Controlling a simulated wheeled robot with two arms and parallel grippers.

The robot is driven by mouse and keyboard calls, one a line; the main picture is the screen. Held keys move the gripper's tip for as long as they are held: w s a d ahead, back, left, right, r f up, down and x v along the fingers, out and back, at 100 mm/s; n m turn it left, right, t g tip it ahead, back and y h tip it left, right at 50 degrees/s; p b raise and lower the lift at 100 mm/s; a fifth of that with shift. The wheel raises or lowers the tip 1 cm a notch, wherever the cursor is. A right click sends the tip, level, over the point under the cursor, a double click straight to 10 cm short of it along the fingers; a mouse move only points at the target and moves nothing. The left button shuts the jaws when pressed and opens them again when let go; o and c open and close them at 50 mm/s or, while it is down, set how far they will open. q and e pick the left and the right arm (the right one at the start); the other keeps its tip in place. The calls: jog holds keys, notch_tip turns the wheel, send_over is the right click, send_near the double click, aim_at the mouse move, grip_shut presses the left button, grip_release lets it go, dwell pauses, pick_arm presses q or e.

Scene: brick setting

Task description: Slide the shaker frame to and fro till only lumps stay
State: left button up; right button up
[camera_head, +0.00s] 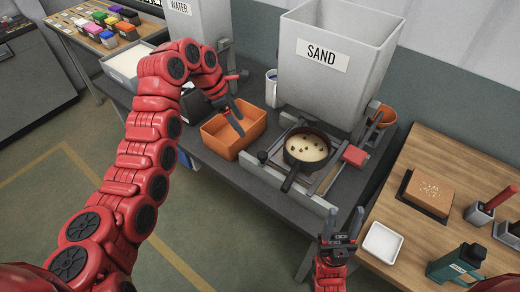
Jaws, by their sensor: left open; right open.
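The shaker frame (326,186) sits on the dark bench under the sand hopper, with pale rails and a red grip (355,155) at its right. A round dark sieve (288,160) with a handle toward me rests in it. Pale sand (312,144) with several brown lumps (304,157) lies in the sieve. My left gripper (243,103) is open and empty, above and beside the orange bin, apart from the frame. My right gripper (345,222) is open and empty, in front of the frame near the bench edge, not touching the grip.
The hopper labelled SAND (341,86) stands close behind the sieve. An orange bin (222,142) is left of the frame. A white mug (271,88) stands behind. At right, a wooden table (440,166) holds a brown block (428,193), white tray (382,243) and green tool (457,262).

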pick_arm(q)
send_near(262, 154)
jog(key=p+x, duration=0.2)
jog(key=x, duration=0.5)
jog(key=shift+s+d+f, duration=0.1)
jog(key=shift+s, duration=0.05)
jog(key=shift+p+x, duration=0.3)
jog(key=shift+x, duration=0.5)
grip_shut()
dwell(0.6)
